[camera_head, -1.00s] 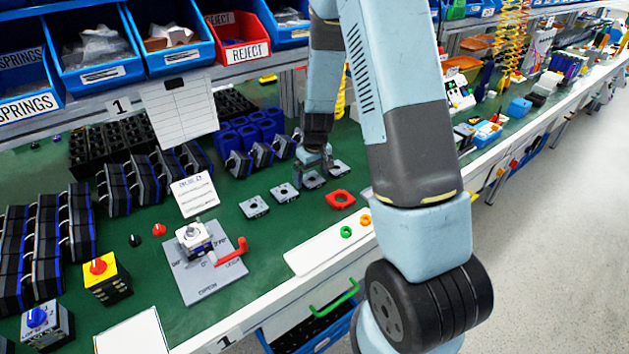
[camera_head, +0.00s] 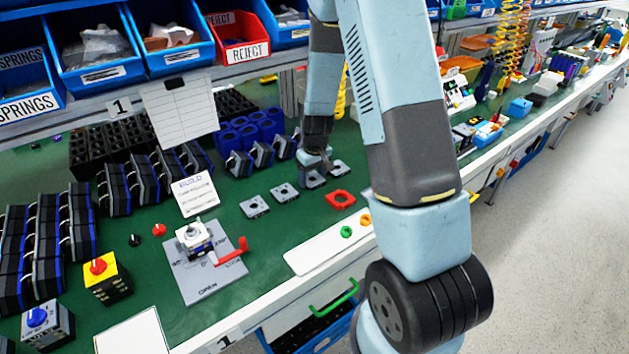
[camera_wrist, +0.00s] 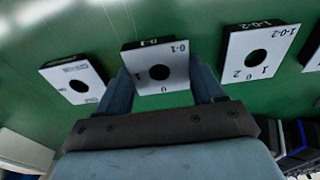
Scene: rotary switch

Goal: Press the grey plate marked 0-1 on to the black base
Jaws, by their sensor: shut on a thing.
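The grey plate marked 0-1 (camera_wrist: 160,72) lies between the two fingers of my gripper (camera_wrist: 163,88) in the wrist view. The fingers are shut on its left and right sides. In the head view, the same plate (camera_head: 314,181) shows partly under my gripper (camera_head: 316,166), at table height. A small block with a white top and dark sides (camera_head: 195,238) stands on a grey fixture plate (camera_head: 207,280) with a red handle (camera_head: 234,252), to the left. I cannot clearly tell whether it is the black base.
Beside the held plate lie a 1-0-2 plate (camera_wrist: 256,58) and another grey plate (camera_wrist: 76,83), both close to the fingers. A red ring plate (camera_head: 341,200) is nearby. Black and blue modules (camera_head: 262,154) stand behind. Green table shows between the plates and the fixture.

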